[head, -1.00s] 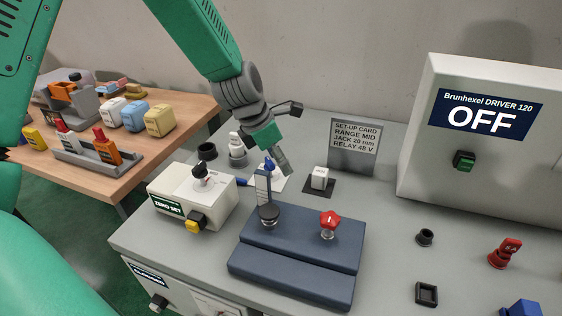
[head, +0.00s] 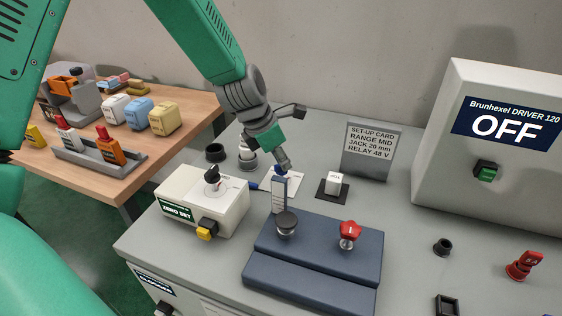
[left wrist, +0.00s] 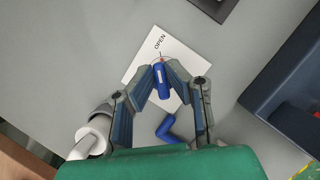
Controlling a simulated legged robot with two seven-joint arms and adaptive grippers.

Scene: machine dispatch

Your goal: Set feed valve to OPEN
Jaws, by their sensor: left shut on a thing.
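The feed valve shows in the left wrist view as a blue handle (left wrist: 163,88) over a white card (left wrist: 185,52) marked OPEN. A small red mark is at the handle's far end, towards the word. My left gripper (left wrist: 161,74) is shut on the handle, one finger on each side. In the head view my left gripper (head: 284,166) reaches down behind the blue-grey post (head: 279,196); the valve is mostly hidden there. A blue bent piece (left wrist: 170,130) lies between the fingers' bases in the wrist view. My right gripper is not in view.
A dark blue fixture (head: 311,286) with a black knob and a red knob (head: 349,231) stands in front. The zero-set box (head: 190,205) is left, a white cube (head: 333,184) and set-up card (head: 371,153) right. The driver cabinet (head: 440,110) reads OFF.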

